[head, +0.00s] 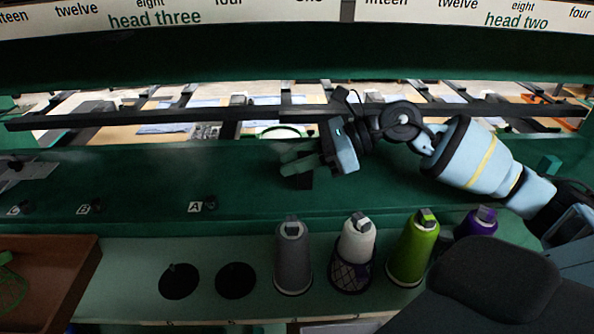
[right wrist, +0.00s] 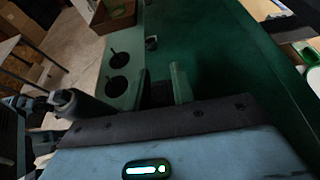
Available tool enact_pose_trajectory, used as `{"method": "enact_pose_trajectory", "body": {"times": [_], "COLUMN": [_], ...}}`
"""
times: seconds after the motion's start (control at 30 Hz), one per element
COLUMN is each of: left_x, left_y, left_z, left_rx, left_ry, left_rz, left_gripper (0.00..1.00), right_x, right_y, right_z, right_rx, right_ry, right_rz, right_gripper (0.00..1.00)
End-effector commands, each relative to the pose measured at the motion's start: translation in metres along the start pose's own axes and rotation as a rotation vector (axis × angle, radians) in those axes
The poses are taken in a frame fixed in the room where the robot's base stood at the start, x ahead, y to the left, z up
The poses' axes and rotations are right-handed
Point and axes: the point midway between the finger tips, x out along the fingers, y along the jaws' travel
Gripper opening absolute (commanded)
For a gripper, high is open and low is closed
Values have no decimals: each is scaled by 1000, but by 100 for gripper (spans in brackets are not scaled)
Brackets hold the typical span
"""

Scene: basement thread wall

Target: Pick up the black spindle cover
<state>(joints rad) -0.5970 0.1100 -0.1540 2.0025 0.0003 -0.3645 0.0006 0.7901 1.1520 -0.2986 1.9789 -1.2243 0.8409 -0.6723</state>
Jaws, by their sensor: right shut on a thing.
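My left gripper is not in view.
Spools in grey (head: 293,262), white (head: 357,242), green (head: 412,255) and purple (head: 480,224) stand on the lower shelf, with small caps on top. Two bare black spindle bases (head: 180,284) are left of them. A brown tray (head: 75,268) is far left.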

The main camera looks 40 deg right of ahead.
Motion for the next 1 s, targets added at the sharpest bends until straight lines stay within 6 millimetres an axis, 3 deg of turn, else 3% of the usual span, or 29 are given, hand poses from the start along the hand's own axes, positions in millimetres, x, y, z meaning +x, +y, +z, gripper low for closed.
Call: {"method": "enact_pose_trajectory", "body": {"times": [0.2, 0.4, 1.0], "left_x": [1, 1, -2], "left_y": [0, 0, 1], "left_z": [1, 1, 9], "left_rx": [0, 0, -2], "left_ry": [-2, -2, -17], "left_rz": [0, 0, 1], "left_gripper": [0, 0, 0], "right_x": [-16, -26, -28], "right_y": [0, 0, 0], "right_z": [40, 62, 68], "right_rx": [-5, -2, 0], "right_ry": [-2, -2, 0], "right_rz": [-2, -1, 0], "right_gripper": [3, 3, 3]}}
